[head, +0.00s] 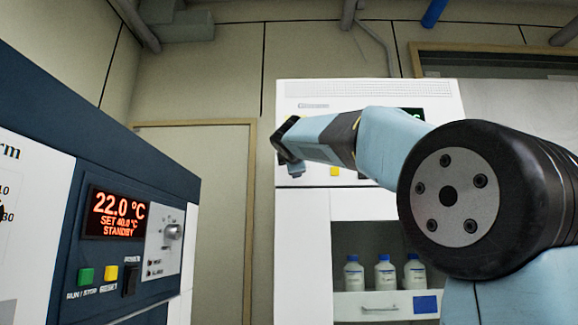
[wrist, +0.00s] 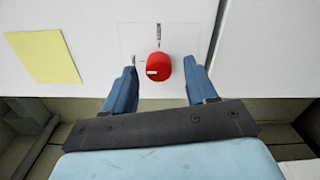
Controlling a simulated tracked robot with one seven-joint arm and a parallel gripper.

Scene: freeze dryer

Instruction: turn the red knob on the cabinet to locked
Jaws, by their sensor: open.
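The red knob (wrist: 157,66) sits on the white front of the cabinet (head: 456,104), in the upper middle of the wrist view. A small white mark is on its lower left side. Small dark markings stand above it and to its left on a thinly outlined plate (wrist: 190,38); I cannot read them. My gripper (wrist: 159,72) is open, with one blue finger on each side of the knob and visible gaps between. I cannot tell how far the fingers reach along the knob. In the head view my gripper (head: 289,152) is at the cabinet's upper left, and the knob does not show.
A yellow note (wrist: 42,68) is on the panel left of the knob. The cabinet's open shelf holds several white bottles (head: 385,272) below my arm. A dark blue instrument (head: 60,250) with a red display reading 22.0 °C and STANDBY stands at the left.

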